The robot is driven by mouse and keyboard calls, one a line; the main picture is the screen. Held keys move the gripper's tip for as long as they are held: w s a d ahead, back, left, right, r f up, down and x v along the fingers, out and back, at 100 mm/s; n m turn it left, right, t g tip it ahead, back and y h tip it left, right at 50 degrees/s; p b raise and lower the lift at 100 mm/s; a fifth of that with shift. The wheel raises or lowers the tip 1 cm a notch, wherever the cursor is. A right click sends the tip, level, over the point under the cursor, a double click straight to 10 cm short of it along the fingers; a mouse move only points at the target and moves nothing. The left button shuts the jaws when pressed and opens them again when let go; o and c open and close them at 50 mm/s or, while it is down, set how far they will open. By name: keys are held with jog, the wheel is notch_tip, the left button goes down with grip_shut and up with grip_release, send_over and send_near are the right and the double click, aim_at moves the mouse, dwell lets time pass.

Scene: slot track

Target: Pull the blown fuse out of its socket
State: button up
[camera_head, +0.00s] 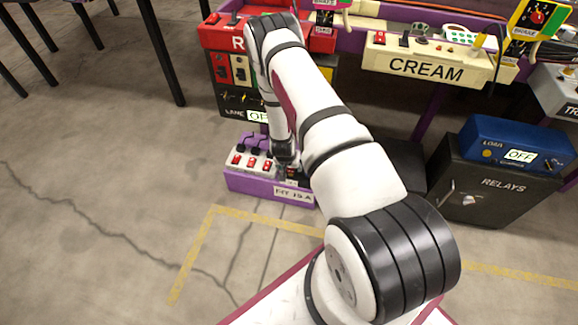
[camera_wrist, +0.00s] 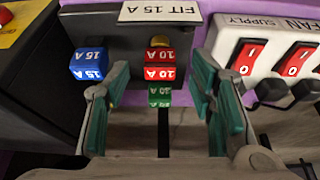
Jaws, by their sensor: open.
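In the wrist view, a red fuse marked 10 A (camera_wrist: 160,65) stands in a black fuse block (camera_wrist: 112,33) on a purple base, with a small amber piece (camera_wrist: 160,42) just above it. A green fuse (camera_wrist: 160,94) shows just below it. A blue fuse marked 15 A (camera_wrist: 89,64) sits to the left. My gripper (camera_wrist: 162,76) is open, with one finger on each side of the red and green fuses and gaps on both sides. The left finger is close to the blue fuse. In the head view my gripper (camera_head: 285,158) is low over the block, mostly hiding the fuses.
A white label reading FIT 15 A (camera_wrist: 159,11) is above the fuses. A white fan supply strip with red switches (camera_wrist: 300,58) is close to the right finger. A dark box (camera_wrist: 38,75) is at the left. Open floor (camera_head: 120,190) lies left of the purple base (camera_head: 255,184).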

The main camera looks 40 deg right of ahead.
aim_at(291, 169)
jog(key=shift+b+x, duration=0.6)
jog(key=shift+x, duration=1.3)
grip_shut()
jog(key=shift+r, duration=0.15)
jog(key=shift+r+p, duration=0.3)
jog(key=shift+r, duration=0.05)
jog(key=shift+r+p, duration=0.6)
jog(key=shift+r, duration=0.4)
jog(key=shift+r, duration=0.35)
